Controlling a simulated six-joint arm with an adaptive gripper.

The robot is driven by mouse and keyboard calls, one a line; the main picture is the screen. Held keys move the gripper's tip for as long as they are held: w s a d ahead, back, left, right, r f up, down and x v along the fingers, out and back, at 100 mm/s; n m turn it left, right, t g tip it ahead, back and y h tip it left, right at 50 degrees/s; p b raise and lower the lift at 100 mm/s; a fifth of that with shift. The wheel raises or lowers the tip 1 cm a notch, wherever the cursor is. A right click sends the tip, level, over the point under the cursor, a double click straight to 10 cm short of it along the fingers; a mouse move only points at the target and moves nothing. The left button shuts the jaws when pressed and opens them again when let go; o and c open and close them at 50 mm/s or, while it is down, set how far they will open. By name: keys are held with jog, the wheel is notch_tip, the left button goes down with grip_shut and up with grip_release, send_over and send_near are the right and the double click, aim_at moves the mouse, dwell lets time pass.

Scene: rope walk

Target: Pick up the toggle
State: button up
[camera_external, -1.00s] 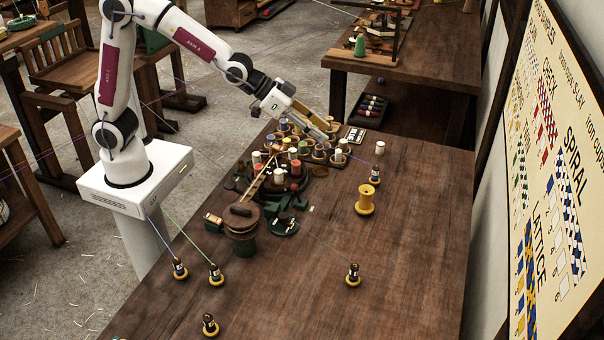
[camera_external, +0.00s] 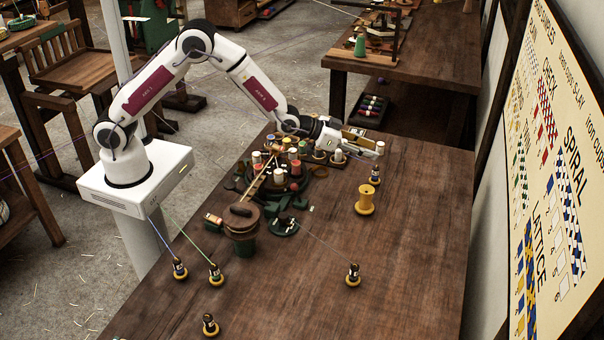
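My gripper (camera_external: 372,152) is at the far right part of the bench, pointing right and low over the surface. Its fingertips are close to a small white cylinder (camera_external: 380,147); I cannot tell whether they touch it. The fingers are too small to show whether they are open or shut. No object can be surely picked out as the toggle. Small dark pegs on yellow round bases stand on the bench: one just below the gripper (camera_external: 375,174), one at the middle front (camera_external: 353,274), and several at the left front (camera_external: 180,268).
A yellow spool (camera_external: 365,200) stands just below the gripper. A round stand with coloured bobbins (camera_external: 294,172) and a dark green-based pot (camera_external: 241,222) crowd the bench's left middle. The right and front of the wooden bench (camera_external: 425,240) are mostly clear.

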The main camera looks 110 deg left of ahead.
aim_at(374, 180)
jog(key=shift+w+a+f+y, duration=0.15)
jog(key=shift+a+f, duration=0.4)
jog(key=shift+f, duration=0.1)
jog(key=shift+w+a+f+y, duration=0.15)
jog(key=shift+a+f, duration=0.35)
jog(key=shift+f, duration=0.1)
jog(key=shift+f, duration=1.7)
jog(key=shift+f, duration=1.75)
jog(key=shift+x, duration=1.5)
grip_shut()
